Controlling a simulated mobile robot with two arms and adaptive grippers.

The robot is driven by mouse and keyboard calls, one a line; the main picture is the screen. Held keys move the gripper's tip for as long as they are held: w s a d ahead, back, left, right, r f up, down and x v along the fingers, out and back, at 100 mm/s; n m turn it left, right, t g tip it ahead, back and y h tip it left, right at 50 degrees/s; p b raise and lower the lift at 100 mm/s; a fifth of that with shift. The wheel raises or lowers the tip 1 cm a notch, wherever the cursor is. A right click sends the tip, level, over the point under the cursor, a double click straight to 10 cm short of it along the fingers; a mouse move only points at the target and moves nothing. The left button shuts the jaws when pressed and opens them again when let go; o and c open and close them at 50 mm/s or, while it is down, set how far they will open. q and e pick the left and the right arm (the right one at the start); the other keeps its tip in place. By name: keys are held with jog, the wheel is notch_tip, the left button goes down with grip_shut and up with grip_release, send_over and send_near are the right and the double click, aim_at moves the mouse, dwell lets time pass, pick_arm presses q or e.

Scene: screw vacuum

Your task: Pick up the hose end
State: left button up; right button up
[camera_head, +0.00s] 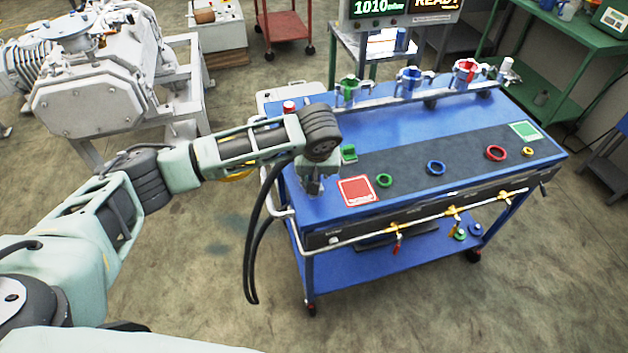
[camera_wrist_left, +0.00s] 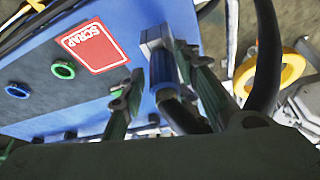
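In the left wrist view, the hose end (camera_wrist_left: 182,68) shows as a blue collar with a grey fitting, and black hose runs from it toward my palm. My left gripper (camera_wrist_left: 160,66) is open around it. One finger is at the left with a visible gap to the hose end; the other lies close along its right side, and I cannot tell if it touches. In the head view, my left gripper (camera_head: 313,186) points down at the left end of the blue cart (camera_head: 370,222). The hose end cannot be made out there. My right gripper is not in view.
A red scrap pad (camera_head: 358,191), a green ring (camera_head: 384,181), a blue ring (camera_head: 436,168) and a red ring (camera_head: 496,153) lie on the cart top. A rail (camera_head: 420,222) with valves runs along its front. Black hose (camera_head: 250,270) loops down left of the cart.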

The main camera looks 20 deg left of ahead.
pick_arm(q)
grip_shut()
jog(key=shift+r, duration=0.1)
